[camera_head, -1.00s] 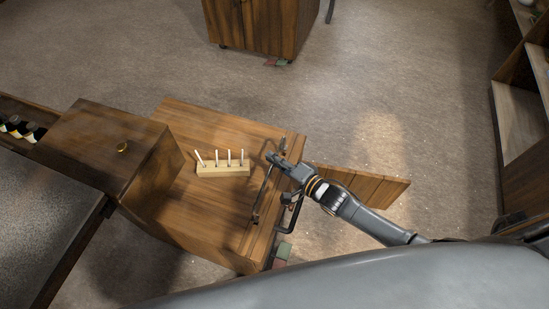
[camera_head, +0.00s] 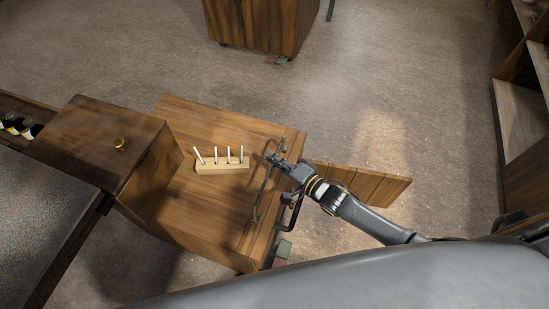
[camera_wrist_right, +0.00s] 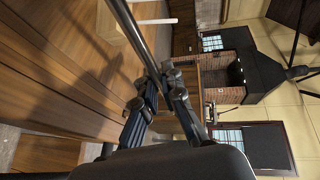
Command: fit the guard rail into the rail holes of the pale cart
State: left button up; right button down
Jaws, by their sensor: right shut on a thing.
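The guard rail (camera_head: 264,193) is a thin dark metal bar with bent ends. It lies along the right edge of the pale cart's brown wooden top (camera_head: 205,215). My right gripper (camera_head: 274,158) is shut on the rail near its far end. In the right wrist view the rail (camera_wrist_right: 129,27) runs up from between the closed fingers (camera_wrist_right: 158,88). The rail holes are too small or hidden to make out, and I cannot tell whether the rail ends are in them. My left gripper is not in view.
A pale block with several white pegs (camera_head: 222,168) stands on the cart top. A wooden box with a brass knob (camera_head: 119,143) is at the left. An open door panel (camera_head: 365,184) sticks out at the right.

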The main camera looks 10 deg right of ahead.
jog(key=shift+f+b, duration=0.75)
jog(key=shift+f, duration=0.25)
jog(key=c, duration=1.4)
grip_release()
jog(key=shift+s, duration=0.1)
jog(key=v, duration=1.2)
